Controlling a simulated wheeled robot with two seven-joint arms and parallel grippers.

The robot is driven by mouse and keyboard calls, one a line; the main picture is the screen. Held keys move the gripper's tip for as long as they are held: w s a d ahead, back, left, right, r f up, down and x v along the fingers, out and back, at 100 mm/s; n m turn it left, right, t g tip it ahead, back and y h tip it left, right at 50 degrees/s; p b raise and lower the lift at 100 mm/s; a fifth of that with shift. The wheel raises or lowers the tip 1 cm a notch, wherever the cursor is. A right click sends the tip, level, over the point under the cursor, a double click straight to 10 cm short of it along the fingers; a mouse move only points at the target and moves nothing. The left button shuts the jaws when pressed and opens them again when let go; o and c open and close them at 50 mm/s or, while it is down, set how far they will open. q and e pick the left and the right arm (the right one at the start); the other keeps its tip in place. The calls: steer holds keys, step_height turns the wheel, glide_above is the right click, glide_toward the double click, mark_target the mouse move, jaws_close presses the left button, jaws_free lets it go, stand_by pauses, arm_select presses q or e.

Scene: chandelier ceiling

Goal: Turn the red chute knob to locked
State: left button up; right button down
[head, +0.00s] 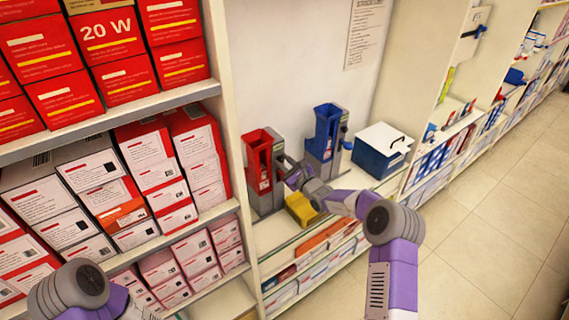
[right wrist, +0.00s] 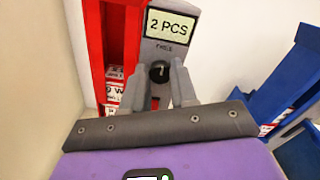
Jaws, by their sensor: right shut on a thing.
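The red chute (head: 260,165) stands on the shelf, and it fills the left of the right wrist view (right wrist: 118,50). On its right is a grey unit with a display (right wrist: 168,25) reading "2 PCS". A small dark round knob (right wrist: 159,71) sits below the display. My right gripper (right wrist: 163,78) is shut on this knob, one finger on each side. In the head view the right gripper (head: 285,165) reaches the side of the red chute and covers the knob. The knob's lock marking is too small to read. My left gripper is out of view.
A blue chute (head: 326,130) stands just right of the red one, close to my right gripper. A yellow block (head: 301,209) sits below my right wrist. A blue box with a white lid (head: 382,150) stands further right. Shelves of red boxes (head: 110,45) fill the left.

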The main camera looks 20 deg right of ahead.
steer(key=shift+m, duration=0.4)
steer(key=m, duration=0.3)
steer(key=shift+d, duration=0.15)
steer(key=m, duration=0.3)
steer(key=shift+m, duration=0.3)
steer(key=m+p, duration=0.1)
steer(key=m, duration=0.4)
steer(key=shift+d+p, duration=0.1)
steer(key=shift+p, duration=0.3)
steer(key=m+p, duration=0.1)
steer(key=m, duration=0.4)
steer(key=shift+f+p, duration=0.1)
steer(key=shift+p, duration=0.25)
steer(key=shift+m, duration=0.3)
steer(key=c, duration=0.9)
jaws_free()
